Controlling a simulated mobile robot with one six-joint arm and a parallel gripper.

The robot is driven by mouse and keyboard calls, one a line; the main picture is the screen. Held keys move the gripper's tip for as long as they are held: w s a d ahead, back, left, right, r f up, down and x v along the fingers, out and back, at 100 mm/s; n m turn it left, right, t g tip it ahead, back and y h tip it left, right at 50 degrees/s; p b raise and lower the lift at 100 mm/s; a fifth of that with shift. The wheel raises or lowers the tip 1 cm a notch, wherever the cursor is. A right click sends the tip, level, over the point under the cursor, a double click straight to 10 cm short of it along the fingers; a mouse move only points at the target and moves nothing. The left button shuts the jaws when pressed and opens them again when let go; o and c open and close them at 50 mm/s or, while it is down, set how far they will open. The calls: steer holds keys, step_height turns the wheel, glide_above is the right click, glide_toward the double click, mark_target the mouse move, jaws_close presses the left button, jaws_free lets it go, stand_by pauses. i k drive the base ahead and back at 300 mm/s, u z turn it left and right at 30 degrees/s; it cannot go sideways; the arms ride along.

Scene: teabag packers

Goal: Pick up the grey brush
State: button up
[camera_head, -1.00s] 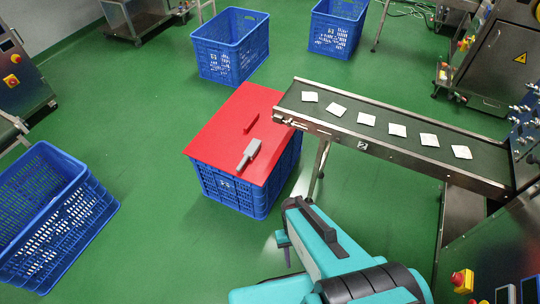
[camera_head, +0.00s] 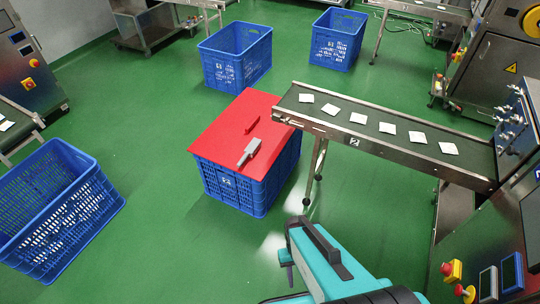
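The grey brush (camera_head: 249,152) lies on the red board (camera_head: 222,137) that covers a blue crate (camera_head: 238,191). A small dark red item (camera_head: 252,125) lies on the board behind the brush. My arm is at the bottom centre. My gripper (camera_head: 288,270) shows only in small part at the arm's left side, to the right of and nearer than the crate, apart from the brush. Its fingers are too small and dark to tell whether they are open.
A conveyor (camera_head: 390,128) with several white teabag packets stands right of the board, its end close to the board's corner. An open blue crate (camera_head: 62,214) stands at left. Two more blue crates (camera_head: 235,54) (camera_head: 338,40) stand behind. Green floor is clear in front of the covered crate.

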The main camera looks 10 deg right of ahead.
mark_target(254, 146)
steer(key=k, duration=0.4)
steer(key=u, duration=0.15)
steer(key=i, duration=0.95)
steer(key=z, duration=1.05)
steer(key=k, duration=0.15)
steer(key=u, duration=2.7)
